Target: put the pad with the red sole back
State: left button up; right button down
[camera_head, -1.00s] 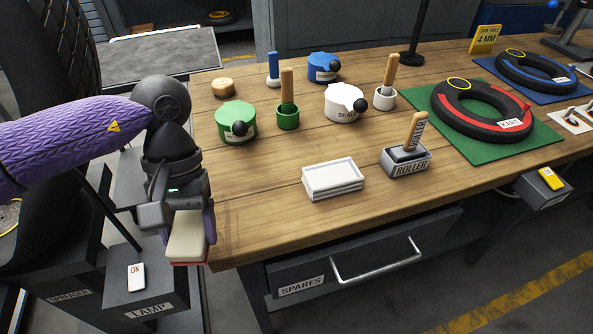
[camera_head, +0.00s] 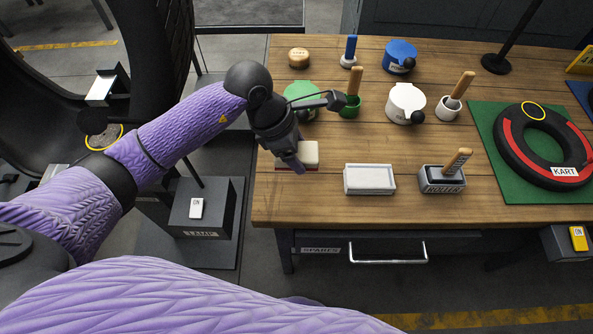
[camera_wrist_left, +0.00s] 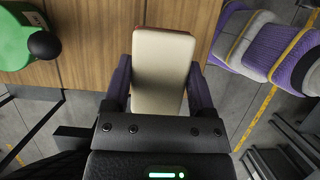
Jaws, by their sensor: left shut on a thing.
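The pad (camera_head: 309,152) has a cream block body and a thin red sole along its underside. My left gripper (camera_head: 299,160) is shut on it near the left edge of the workbench, beside the green pot. In the left wrist view the pad (camera_wrist_left: 160,75) sits between the two fingers (camera_wrist_left: 158,90), cream face towards the camera, with a sliver of red at its far end. Whether the sole touches the bench I cannot tell. A white shallow tray (camera_head: 370,179) lies on the bench to the right of the pad. My right gripper is not in view.
The green lidded pot (camera_head: 302,98) stands just behind my gripper, partly hidden. The roller in its grey holder (camera_head: 442,180) stands right of the white tray. A lamp switch box (camera_head: 206,210) is left of the bench. Bare wood (camera_head: 320,210) lies at the front.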

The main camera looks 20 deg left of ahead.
aim_at(303, 182)
pick_arm(q)
notch_tip(303, 182, down, 8)
jog(key=shift+f+b, duration=0.25)
jog(key=shift+b, duration=0.8)
jog(key=o, duration=0.7)
jog(key=shift+f, duration=0.1)
jog(key=o, duration=0.3)
jog(key=shift+r, duration=0.45)
jog(key=shift+p+v, duration=1.5)
jog(key=shift+v, duration=4.2)
